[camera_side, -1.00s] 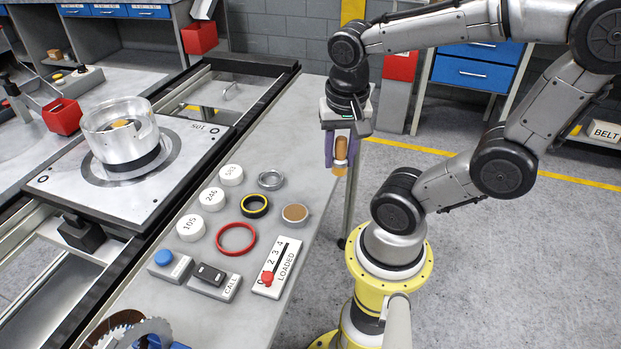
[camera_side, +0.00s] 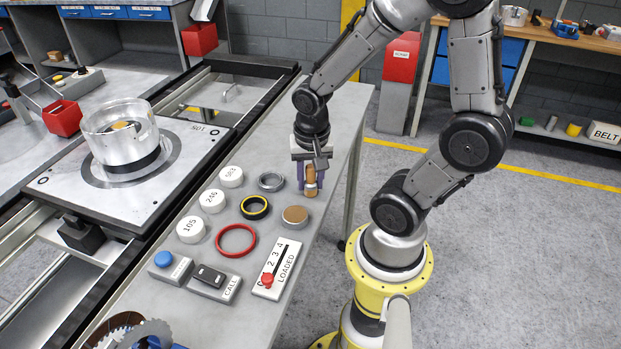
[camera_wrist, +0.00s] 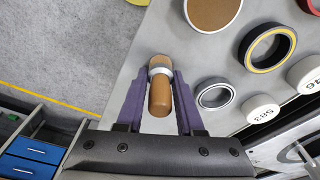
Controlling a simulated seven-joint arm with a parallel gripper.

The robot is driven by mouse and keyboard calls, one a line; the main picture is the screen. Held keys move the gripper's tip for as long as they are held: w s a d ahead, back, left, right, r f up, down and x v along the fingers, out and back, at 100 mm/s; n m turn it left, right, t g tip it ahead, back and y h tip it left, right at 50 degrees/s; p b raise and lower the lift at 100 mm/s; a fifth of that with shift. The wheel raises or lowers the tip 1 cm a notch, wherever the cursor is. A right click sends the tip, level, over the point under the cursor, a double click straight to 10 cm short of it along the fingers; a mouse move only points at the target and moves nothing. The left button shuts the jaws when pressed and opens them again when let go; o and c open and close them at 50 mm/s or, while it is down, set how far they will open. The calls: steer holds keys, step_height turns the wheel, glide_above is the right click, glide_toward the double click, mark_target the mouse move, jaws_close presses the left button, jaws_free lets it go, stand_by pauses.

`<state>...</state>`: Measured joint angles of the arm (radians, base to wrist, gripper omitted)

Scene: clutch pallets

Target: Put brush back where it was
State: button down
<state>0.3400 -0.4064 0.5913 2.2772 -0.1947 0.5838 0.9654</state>
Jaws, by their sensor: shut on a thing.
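The brush (camera_side: 311,181) has a brown wooden handle, a pale metal band and a tan tip. My gripper (camera_side: 310,184) is shut on it, with purple fingers on both sides, at the right side of the grey bench top. In the wrist view the brush (camera_wrist: 160,92) sits between the fingers (camera_wrist: 160,85), its tip pointing away from the palm. The brush is upright and low over the bench, near the bench's right edge. I cannot tell whether its tip touches the surface.
Close by are a tan-topped disc (camera_side: 295,215), a grey ring (camera_side: 271,181), a black-yellow ring (camera_side: 254,207) and a red ring (camera_side: 236,240). White numbered discs (camera_side: 212,200) lie farther left. A LOADED slider panel (camera_side: 277,268) is nearer the camera. The bench behind my gripper is clear.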

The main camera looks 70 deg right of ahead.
steer(key=shift+f, duration=0.2)
steer(key=c, duration=0.5)
jaws_free()
steer(key=shift+c, duration=0.2)
steer(key=shift+r, duration=0.15)
step_height(320, 180, up, 12)
steer(key=a, duration=0.2)
steer(key=s+a+r+n+t+y, duration=0.1)
steer(key=s+a+r+n+t, duration=0.2)
steer(key=a+n, duration=0.4)
steer(key=shift+s+a+n+t+y, duration=0.25)
steer(key=shift+n+t, duration=0.65)
steer(key=shift+n, duration=2.2)
steer(key=shift+w+r, duration=0.1)
steer(key=shift+r, duration=0.05)
